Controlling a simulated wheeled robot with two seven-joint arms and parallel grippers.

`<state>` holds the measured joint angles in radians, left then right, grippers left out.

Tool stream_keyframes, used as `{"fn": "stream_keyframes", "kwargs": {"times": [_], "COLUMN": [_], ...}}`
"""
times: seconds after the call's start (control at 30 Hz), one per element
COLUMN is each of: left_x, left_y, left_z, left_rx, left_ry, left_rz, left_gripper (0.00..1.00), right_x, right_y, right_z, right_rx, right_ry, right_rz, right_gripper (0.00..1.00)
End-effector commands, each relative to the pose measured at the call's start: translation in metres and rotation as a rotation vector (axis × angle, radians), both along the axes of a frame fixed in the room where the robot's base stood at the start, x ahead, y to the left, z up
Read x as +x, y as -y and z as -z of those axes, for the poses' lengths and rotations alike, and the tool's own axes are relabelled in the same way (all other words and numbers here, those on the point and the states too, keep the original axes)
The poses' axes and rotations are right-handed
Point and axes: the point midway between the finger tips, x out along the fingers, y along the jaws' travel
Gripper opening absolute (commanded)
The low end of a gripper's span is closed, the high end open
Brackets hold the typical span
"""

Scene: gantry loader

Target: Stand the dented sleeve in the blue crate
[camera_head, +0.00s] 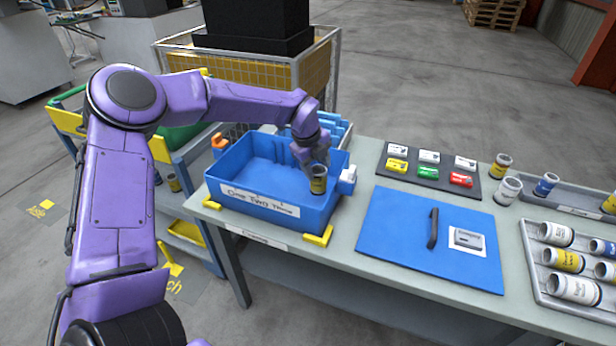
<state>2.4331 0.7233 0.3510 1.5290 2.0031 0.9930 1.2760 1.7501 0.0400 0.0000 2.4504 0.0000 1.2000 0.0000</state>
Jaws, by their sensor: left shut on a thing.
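The blue crate (235,208) stands on the near left part of the bench, with a handwritten white label on its front wall. My left gripper (316,165) is over the right part of the crate, pointing down. It is shut on a sleeve (318,184), a small upright cylinder with a dark and yellow band. The sleeve is seen against the crate's right inside. I cannot tell whether its bottom touches the crate floor. No dent can be made out at this size. My right gripper is not in view.
A blue panel (395,240) with a dark handle lies right of the crate. A dark board (425,184) with coloured packs lies behind it. More sleeves stand at the back right (508,190), and several lie in a grey tray (540,285). A wire cage (325,75) stands behind the crate.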

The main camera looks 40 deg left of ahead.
Motion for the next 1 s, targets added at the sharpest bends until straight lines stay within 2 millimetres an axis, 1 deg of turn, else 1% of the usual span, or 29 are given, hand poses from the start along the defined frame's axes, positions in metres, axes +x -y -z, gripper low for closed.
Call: {"fn": "stream_keyframes", "kwargs": {"times": [0.1, 0.23, 0.3, 0.57, 0.6, 0.63, 0.67, 0.9, 0.97, 1.0], "left_x": [0.000, 0.000, 0.000, 0.000, 0.000, 0.000, -0.001, -0.001, 0.000, -0.001], "left_y": [0.000, 0.000, -0.001, -0.001, -0.001, -0.001, -0.001, -0.001, -0.001, -0.002], "left_z": [0.017, 0.038, 0.042, 0.045, 0.045, 0.044, 0.044, 0.044, 0.041, 0.039], "left_rx": [0.001, 0.001, 0.001, 0.001, 0.000, 0.000, 0.000, 0.000, 0.001, 0.000], "left_ry": [-0.001, -0.001, 0.002, 0.003, 0.001, 0.001, 0.001, 0.001, 0.001, 0.003], "left_rz": [0.001, 0.000, -0.001, -0.002, -0.002, -0.002, -0.002, -0.002, -0.002, -0.002], "left_gripper": [0.00, 0.00, 0.00, 0.00, 0.63, 0.73, 0.80, 0.80, 0.80, 0.80], "right_x": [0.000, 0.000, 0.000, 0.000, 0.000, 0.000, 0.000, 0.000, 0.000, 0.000], "right_y": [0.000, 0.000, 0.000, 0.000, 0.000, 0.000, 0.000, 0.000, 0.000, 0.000], "right_z": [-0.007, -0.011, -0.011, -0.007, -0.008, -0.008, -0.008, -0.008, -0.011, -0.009], "right_rx": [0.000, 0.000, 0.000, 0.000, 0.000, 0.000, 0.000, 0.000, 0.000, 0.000], "right_ry": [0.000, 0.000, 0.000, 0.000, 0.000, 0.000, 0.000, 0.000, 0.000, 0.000], "right_rz": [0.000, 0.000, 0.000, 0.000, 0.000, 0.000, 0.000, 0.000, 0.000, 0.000], "right_gripper": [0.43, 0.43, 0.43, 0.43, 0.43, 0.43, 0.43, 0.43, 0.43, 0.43]}}
